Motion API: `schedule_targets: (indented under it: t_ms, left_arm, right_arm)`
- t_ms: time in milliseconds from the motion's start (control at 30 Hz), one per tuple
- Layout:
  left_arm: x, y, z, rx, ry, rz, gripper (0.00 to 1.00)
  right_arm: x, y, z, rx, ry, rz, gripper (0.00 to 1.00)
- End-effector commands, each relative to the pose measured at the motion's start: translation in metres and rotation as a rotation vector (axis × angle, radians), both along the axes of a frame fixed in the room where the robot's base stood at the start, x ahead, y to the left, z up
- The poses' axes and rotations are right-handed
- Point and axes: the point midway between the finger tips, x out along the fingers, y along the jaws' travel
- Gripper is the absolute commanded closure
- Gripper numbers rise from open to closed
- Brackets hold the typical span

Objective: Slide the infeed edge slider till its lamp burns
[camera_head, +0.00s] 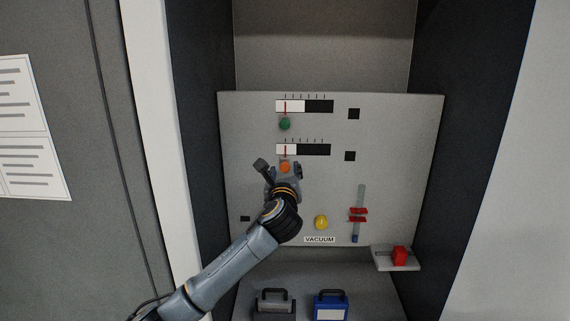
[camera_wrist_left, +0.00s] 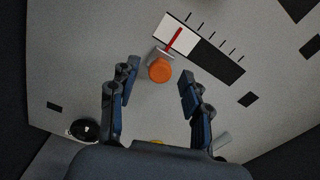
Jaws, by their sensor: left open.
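Two slider scales are on the grey panel (camera_head: 390,120), each half white and half black with a red mark. The upper scale (camera_head: 318,106) has a green knob (camera_head: 285,124) below it. The lower scale (camera_head: 316,150) has an orange knob (camera_head: 285,167), also seen in the left wrist view (camera_wrist_left: 160,69). No label tells which is the infeed edge slider. Dark squares beside the upper scale (camera_head: 353,113) and lower scale (camera_head: 350,156) show no light. My left gripper (camera_head: 280,168) is open, its fingers either side of the orange knob, with gaps in the left wrist view (camera_wrist_left: 157,84).
A yellow knob (camera_head: 321,222) sits above the VACUUM label (camera_head: 319,240). A vertical gauge with red clips (camera_head: 358,214) is to its right. A small shelf (camera_head: 383,262) holds a red block (camera_head: 400,256). A grey case (camera_head: 273,304) and blue case (camera_head: 331,305) stand below. Dark side walls flank the panel.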

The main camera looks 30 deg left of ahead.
Motion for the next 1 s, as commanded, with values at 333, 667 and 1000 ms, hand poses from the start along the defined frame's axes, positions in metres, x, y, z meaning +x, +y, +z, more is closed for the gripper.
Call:
schedule_targets:
  t_ms: [333, 667, 1000]
  left_arm:
    - [0.024, 0.014, 0.0, -0.002, -0.001, 0.0, 0.52]
    - [0.024, 0.015, 0.0, -0.001, -0.001, -0.001, 0.66]
    - [0.025, 0.014, 0.0, -0.002, 0.0, -0.001, 1.0]
  right_arm:
    - [0.001, -0.01, 0.007, -0.012, -0.003, -0.001, 0.66]
    - [0.001, -0.012, 0.007, -0.014, -0.003, -0.003, 0.66]
    - [0.002, -0.012, 0.007, -0.014, -0.003, -0.002, 0.66]
